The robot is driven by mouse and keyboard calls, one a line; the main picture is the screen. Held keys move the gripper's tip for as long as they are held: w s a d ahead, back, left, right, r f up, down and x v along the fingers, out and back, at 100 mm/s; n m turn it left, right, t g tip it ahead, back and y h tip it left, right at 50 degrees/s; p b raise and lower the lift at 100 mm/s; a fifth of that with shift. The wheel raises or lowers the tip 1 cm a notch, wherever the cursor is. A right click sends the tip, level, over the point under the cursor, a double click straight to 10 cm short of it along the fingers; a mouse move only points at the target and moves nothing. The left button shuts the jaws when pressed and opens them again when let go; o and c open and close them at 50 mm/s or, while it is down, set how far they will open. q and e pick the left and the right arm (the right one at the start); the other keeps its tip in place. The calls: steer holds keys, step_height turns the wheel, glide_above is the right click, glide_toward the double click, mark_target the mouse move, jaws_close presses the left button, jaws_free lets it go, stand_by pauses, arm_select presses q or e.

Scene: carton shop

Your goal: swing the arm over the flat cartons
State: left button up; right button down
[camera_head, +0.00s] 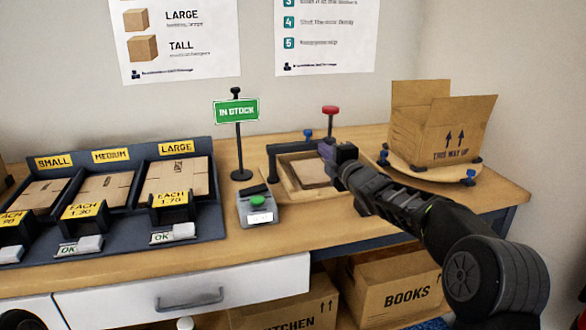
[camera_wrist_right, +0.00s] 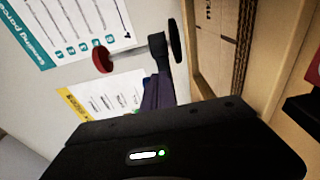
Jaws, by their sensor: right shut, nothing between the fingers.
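Flat cartons (camera_head: 312,174) lie in a shallow wooden tray (camera_head: 287,188) at the middle of the bench; their edge also shows in the right wrist view (camera_wrist_right: 212,38). A dark swing arm (camera_head: 287,147) reaches right from a post at the tray's back left. Near its end stand a red knob (camera_head: 330,110) and a blue knob (camera_head: 308,133). The red knob shows in the right wrist view (camera_wrist_right: 103,60). My right gripper (camera_head: 327,149) is shut and empty at the arm's free end; whether they touch I cannot tell. My left gripper is not in view.
An open carton (camera_head: 440,135) stands on a round wooden board (camera_head: 405,170) at right. A green-button box (camera_head: 260,207) and an IN STOCK sign (camera_head: 237,111) stand left of the tray. Carton bins (camera_head: 110,232) fill the left. The bench front (camera_head: 310,228) is clear.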

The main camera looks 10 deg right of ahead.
steer(key=s+d, duration=0.1)
steer(key=s, duration=0.6)
steer(key=shift+s+d, duration=0.15)
steer(key=shift+s, duration=0.2)
steer(key=shift+s+f, duration=0.1)
